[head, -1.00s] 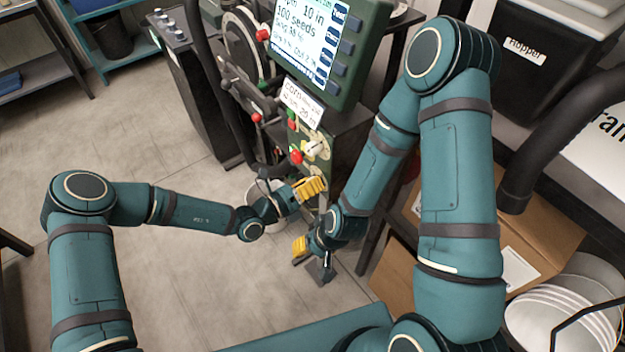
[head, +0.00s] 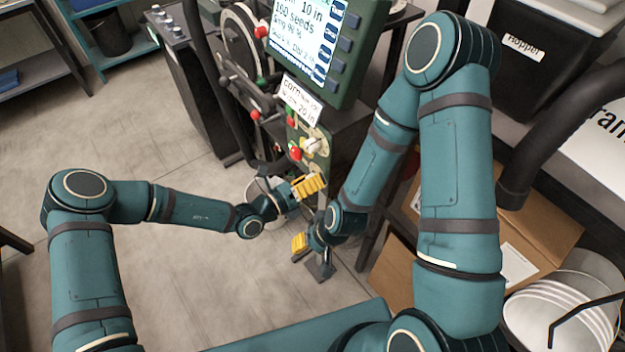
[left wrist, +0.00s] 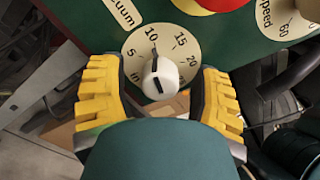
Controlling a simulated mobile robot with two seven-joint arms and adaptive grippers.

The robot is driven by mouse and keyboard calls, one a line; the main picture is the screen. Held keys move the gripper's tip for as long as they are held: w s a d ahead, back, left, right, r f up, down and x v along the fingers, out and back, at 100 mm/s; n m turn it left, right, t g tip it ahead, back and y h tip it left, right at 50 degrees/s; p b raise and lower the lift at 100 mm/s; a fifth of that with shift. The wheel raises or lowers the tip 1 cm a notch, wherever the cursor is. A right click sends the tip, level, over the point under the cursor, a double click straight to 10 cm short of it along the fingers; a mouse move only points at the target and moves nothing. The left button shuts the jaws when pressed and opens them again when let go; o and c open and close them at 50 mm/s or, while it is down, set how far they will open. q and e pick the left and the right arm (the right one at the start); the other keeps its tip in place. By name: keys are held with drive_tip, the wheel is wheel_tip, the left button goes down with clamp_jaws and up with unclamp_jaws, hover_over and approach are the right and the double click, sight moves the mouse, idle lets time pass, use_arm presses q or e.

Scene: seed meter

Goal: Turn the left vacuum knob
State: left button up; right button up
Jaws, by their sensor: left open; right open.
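The left vacuum knob (left wrist: 161,76) is a white knob with a dark mark on a round cream dial (left wrist: 139,41) numbered 5, 10, 15 and on. Its dark pointer is near the 10. My left gripper (head: 308,187) is open, its yellow-padded fingers on either side of the knob in the left wrist view (left wrist: 160,95). Gaps show between knob and pads, so it is not gripped. In the head view I cannot make this knob out clearly by the gripper. My right gripper (head: 300,243) is open and empty, lower down by the machine's post.
A red button on yellow (left wrist: 195,4) and a speed dial (left wrist: 292,25) are beside the vacuum dial on the green panel. A display screen (head: 310,35) stands above. A cardboard box (head: 535,225) and white bowls (head: 560,315) are at right. Floor at left is clear.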

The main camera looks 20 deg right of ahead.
use_arm(q)
drive_tip(key=v, duration=1.2)
drive_tip(key=shift+d, duration=0.1)
